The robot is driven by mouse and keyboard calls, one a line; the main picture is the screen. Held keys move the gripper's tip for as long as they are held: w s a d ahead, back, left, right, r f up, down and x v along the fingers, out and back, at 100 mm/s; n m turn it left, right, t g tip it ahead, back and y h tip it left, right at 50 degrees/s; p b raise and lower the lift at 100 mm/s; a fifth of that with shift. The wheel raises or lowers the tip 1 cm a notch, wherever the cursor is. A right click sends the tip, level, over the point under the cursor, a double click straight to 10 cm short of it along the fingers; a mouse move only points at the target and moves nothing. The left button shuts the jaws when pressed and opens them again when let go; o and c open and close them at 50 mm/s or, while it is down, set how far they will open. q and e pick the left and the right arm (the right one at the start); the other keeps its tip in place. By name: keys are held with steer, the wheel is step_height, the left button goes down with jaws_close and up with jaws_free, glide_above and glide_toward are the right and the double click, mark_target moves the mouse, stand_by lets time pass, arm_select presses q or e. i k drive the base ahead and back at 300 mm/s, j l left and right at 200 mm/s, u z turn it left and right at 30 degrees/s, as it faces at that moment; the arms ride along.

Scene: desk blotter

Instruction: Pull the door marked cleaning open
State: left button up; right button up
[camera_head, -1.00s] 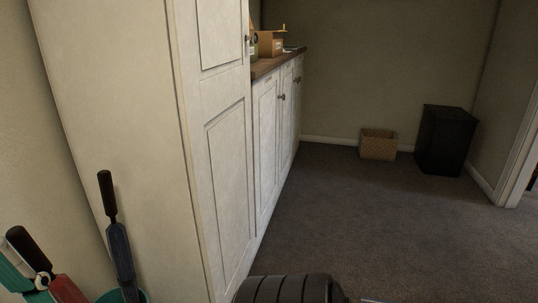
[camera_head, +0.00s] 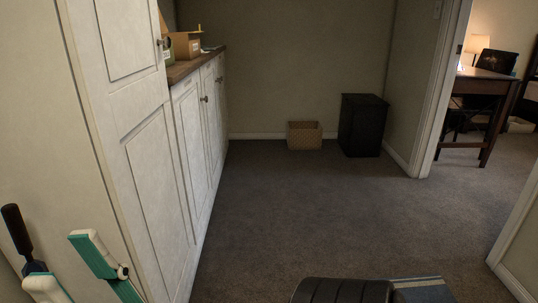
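A tall white panelled cabinet door (camera_head: 151,175) stands at the left, and it looks closed. A small dark knob shows near its upper right edge. I can read no "cleaning" mark on it. The lower part of this gripper is cut off by the frame.
A low white cabinet (camera_head: 190,120) with a brown top continues beyond the tall one and carries a cardboard box (camera_head: 186,46). A wicker basket (camera_head: 305,136) and a black bin (camera_head: 361,126) stand at the back. A doorway opens at the right. The carpet (camera_head: 300,220) between is clear.

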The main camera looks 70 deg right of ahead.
mark_target(186, 99)
steer(key=z, duration=0.4)
steer(key=j+z, duration=0.1)
steer(key=z, duration=0.75)
steer(key=j+z, duration=0.1)
steer(key=z, duration=0.35)
steer(key=i+l, duration=0.35)
steer(key=i, duration=0.25)
steer(key=i+l, duration=0.3)
steer(key=i, duration=0.25)
steer(key=i+l+u, duration=0.1)
steer(key=i+l, duration=0.25)
steer(key=i, duration=0.25)
steer(key=i+l, duration=0.35)
steer(key=i, duration=0.25)
steer(key=i+l, duration=0.35)
steer(key=i, duration=0.2)
steer(key=u, duration=0.05)
